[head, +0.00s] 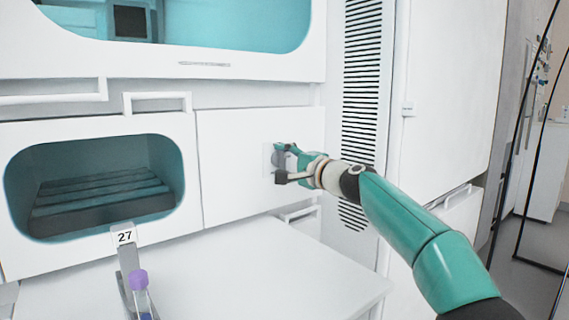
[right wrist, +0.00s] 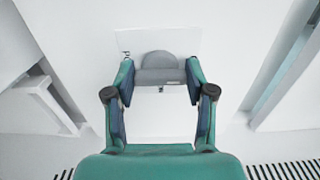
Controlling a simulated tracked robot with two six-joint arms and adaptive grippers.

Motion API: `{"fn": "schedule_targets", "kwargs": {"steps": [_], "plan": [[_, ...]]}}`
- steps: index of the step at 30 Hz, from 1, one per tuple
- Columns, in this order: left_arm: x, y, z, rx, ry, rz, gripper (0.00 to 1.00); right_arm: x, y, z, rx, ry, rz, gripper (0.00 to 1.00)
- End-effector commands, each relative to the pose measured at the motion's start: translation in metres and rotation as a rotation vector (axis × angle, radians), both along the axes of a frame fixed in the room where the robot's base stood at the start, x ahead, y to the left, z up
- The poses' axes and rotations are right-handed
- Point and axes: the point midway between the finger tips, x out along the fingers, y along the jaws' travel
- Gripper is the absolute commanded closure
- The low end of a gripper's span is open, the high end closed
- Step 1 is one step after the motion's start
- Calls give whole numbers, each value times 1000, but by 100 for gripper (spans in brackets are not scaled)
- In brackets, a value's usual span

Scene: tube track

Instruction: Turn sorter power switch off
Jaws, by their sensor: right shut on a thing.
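The sorter power switch is a grey rotary knob on a pale square plate, set in the white front panel (head: 235,165) of the sorter. In the right wrist view the knob (right wrist: 160,62) shows a rounded top and a straight grip bar across it. My right gripper (head: 281,163) reaches the plate from the right. In the right wrist view its fingertips (right wrist: 160,76) are on either side of the grip bar, shut on it. The gripper hides most of the knob in the head view. My left gripper is in neither view.
A teal-edged window (head: 95,185) is left of the panel. Below is a white worktop (head: 270,270) with a label "27" (head: 124,237) and a purple-capped tube (head: 139,282) at its left. A vent grille (head: 362,85) stands right of the panel. White handles (head: 157,97) stick out above.

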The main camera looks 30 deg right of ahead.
Motion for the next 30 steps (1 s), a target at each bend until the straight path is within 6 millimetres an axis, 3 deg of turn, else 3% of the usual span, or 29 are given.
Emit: {"fn": "schedule_targets", "kwargs": {"steps": [4,5,9,22,30], "plan": [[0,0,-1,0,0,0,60,2,4,-8,-3,16,13,80],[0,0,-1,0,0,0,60,2,4,-8,-3,16,13,41],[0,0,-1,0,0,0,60,2,3,-7,-2,13,12,20],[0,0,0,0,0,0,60,-4,1,-2,1,6,6,20],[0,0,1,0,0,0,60,-36,-3,-2,1,6,3,20]]}}
